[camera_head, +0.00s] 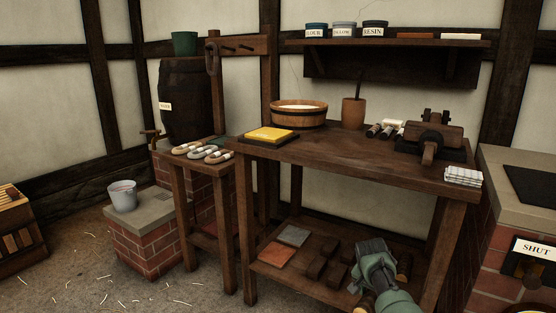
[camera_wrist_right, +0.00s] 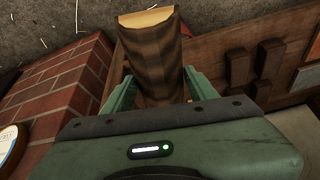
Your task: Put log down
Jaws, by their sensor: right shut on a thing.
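My right gripper (camera_head: 370,265) is low in front of the table's lower shelf, at the right of the head view. In the right wrist view the green fingers (camera_wrist_right: 160,88) are shut on a brown log (camera_wrist_right: 152,55) with dark bark and a pale cut end. The log points away from the gripper, towards the floor in that view. In the head view most of the held log is hidden by the gripper. My left gripper is not in view.
The wooden table (camera_head: 345,150) carries a basin (camera_head: 298,121), a yellow block (camera_head: 269,134) and a clamp-like device (camera_head: 434,138). Dark blocks (camera_head: 318,265) lie on its lower shelf. A brick stove (camera_head: 490,262) stands close on the right. Open floor (camera_head: 185,275) lies left.

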